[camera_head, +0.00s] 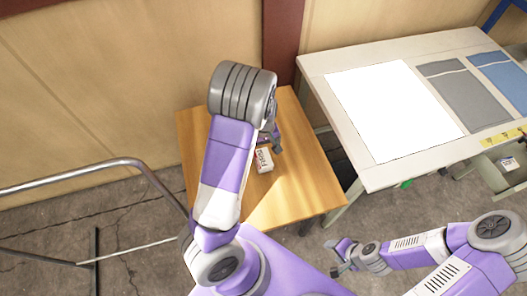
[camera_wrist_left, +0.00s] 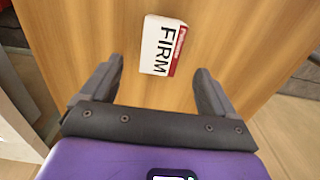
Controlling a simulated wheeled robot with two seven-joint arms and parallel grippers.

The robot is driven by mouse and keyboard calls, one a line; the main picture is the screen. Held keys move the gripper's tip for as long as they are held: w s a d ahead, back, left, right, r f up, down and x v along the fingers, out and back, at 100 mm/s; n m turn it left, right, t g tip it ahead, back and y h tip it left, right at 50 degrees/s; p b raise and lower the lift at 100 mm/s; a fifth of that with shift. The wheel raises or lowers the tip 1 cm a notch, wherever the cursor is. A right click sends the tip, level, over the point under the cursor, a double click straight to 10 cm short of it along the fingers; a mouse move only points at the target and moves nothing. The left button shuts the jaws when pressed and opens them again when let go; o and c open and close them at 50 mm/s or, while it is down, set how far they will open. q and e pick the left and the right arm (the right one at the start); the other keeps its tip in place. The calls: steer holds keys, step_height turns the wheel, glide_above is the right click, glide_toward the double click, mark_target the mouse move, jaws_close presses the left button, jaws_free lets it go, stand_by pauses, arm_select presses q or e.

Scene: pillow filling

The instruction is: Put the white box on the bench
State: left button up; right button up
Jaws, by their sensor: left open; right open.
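The white box (camera_head: 263,160) lies flat on the small wooden table (camera_head: 300,180). My left gripper (camera_head: 276,142) is over the table, close to the box. In the left wrist view my left gripper (camera_wrist_left: 160,75) is open, and the near end of the box lies between the lines of its fingers; it is not clamped. The bench (camera_head: 440,45) stands to the right of the table. My right gripper (camera_head: 340,257) is open and empty, low in front of the bench.
On the bench lie a white sheet (camera_head: 390,110), a grey pouch (camera_head: 468,100), a blue pouch (camera_head: 503,80) and a yellow strip (camera_head: 500,138). A metal rail (camera_head: 75,178) stands at the left. A wall is behind the table.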

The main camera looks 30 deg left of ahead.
arm_select(q)
steer(key=shift+r+p, duration=0.5)
steer(key=shift+r, duration=1.85)
